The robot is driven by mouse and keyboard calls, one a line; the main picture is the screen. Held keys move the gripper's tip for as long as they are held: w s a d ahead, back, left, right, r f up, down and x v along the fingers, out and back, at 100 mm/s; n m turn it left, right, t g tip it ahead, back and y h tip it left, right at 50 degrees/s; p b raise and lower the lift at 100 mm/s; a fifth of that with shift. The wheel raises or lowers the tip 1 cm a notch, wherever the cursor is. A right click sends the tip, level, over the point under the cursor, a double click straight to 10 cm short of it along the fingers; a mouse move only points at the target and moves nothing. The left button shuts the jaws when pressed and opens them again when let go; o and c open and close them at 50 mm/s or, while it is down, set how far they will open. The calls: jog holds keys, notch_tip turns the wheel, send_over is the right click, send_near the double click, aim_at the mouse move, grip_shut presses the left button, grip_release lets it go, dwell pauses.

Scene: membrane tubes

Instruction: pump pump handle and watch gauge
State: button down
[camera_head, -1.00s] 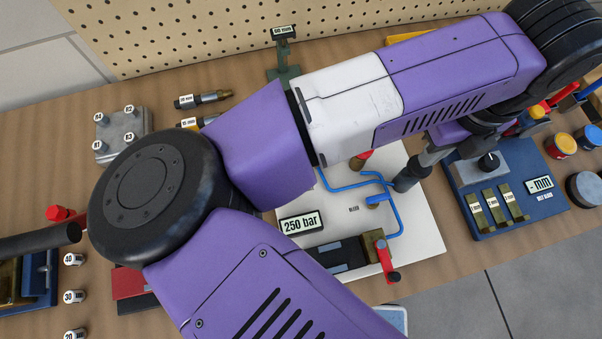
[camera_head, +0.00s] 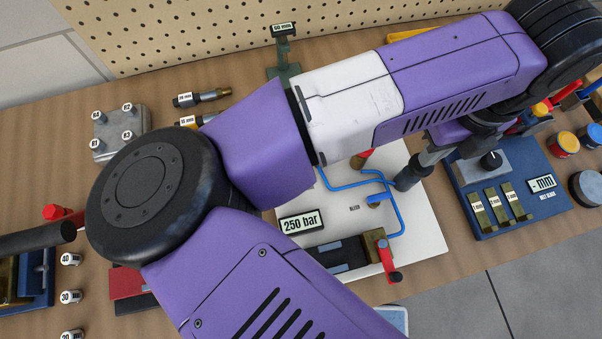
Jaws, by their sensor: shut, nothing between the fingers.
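The gauge (camera_head: 299,223) is a digital display on the white plate (camera_head: 425,235), and it reads 250 bar. Blue tubing (camera_head: 397,215) runs over this plate beside a small BLEED label. My gripper (camera_head: 428,158) is at the plate's upper right, small, dark and partly under my purple forearm. It is shut and empty. A dark grey cylindrical piece (camera_head: 408,177) is at its tip; I cannot tell whether they touch or whether this is the pump handle. My arm hides much of the plate's upper and left parts.
A red-handled valve (camera_head: 388,262) is at the plate's front. A blue board (camera_head: 545,206) with brass blocks and a "- mm" display lies right. A grey block (camera_head: 121,146) with labelled posts is at the left back. A black bar (camera_head: 38,238) crosses the left edge. A pegboard (camera_head: 180,35) closes the back.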

jog(key=shift+f+b, duration=1.95)
jog(key=shift+b, duration=0.15)
jog(key=shift+r, duration=0.1)
jog(key=shift+r+p, duration=1.45)
jog(key=shift+r, duration=2)
